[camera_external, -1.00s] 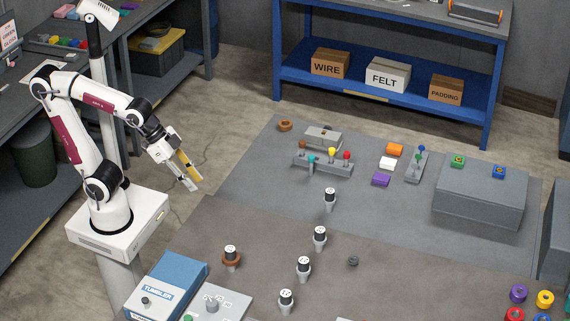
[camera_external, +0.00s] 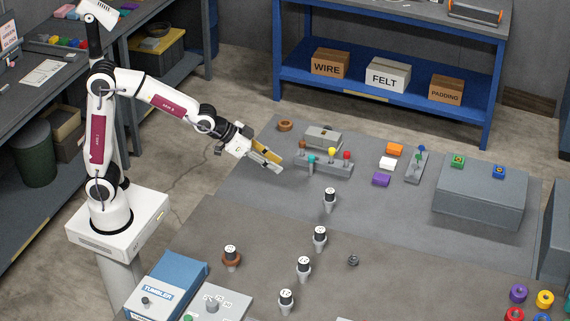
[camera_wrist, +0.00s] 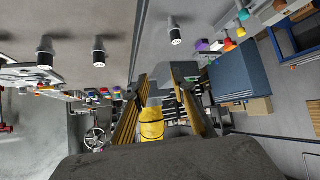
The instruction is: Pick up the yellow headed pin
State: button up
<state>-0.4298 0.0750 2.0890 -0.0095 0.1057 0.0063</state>
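The yellow headed pin (camera_external: 332,152) stands upright in a grey rack (camera_external: 340,171), between a teal headed pin (camera_external: 311,158) and a red headed pin (camera_external: 347,155). A brown headed pin (camera_external: 302,145) stands at the rack's left end. My gripper (camera_external: 281,164) is left of the rack, apart from it, with its fingers pointing right and slightly down. In the wrist view my gripper (camera_wrist: 162,78) has its fingers spread, with no held object visible between them.
Several black-and-white posts (camera_external: 320,236) stand in the front middle. A grey block (camera_external: 324,137) sits just behind the rack.

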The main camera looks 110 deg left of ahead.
jog(key=w+a+f+n+y, duration=0.1)
jog(key=w+a+f, duration=0.15)
jog(key=a, duration=0.55)
jog(key=w+a+f+n+y, duration=0.15)
jog(key=a+f, duration=0.25)
jog(key=a, duration=0.4)
jog(key=n+y, duration=0.2)
jog(key=y, duration=0.1)
send_near(332, 149)
jog(key=shift+w+a+f+m, duration=0.15)
jog(key=shift+w+a+f, duration=0.15)
jog(key=shift+a, duration=0.2)
jog(key=shift+w+a+f+m, duration=0.1)
jog(key=shift+w+a+f, duration=0.2)
jog(key=shift+a, duration=0.2)
jog(key=shift+f, duration=0.1)
jog(key=shift+x, duration=1.25)
jog(key=shift+x, duration=2.55)
jog(key=shift+w+d, duration=0.15)
grip_shut()
